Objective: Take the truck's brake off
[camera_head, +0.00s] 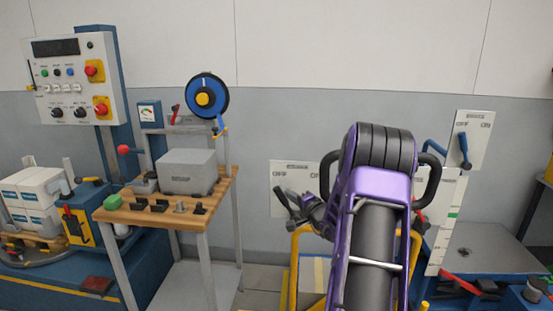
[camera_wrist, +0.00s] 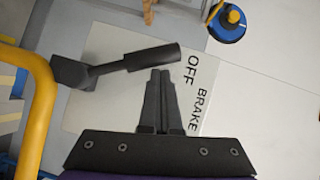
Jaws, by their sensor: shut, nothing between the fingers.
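The brake plate (camera_head: 281,178) is a pale panel on the wall with an OFF label; in the wrist view it (camera_wrist: 110,112) reads OFF and BRAKE. Its black lever (camera_wrist: 150,58) runs from a block at the left of the wrist view to a thick grip, whose end lies beside the word OFF. My gripper (camera_wrist: 160,72) is shut and empty, its fingertips right at the side of the grip; I cannot tell if they touch. In the head view my gripper (camera_head: 289,208) is at the plate, and my purple arm hides the plate's right part.
A yellow rail (camera_wrist: 40,105) stands close by my gripper. A wooden-topped table (camera_head: 160,213) with a grey box is at the left, below a blue reel (camera_head: 218,100). Another OFF/ON panel (camera_head: 484,128) with a blue lever is at the right.

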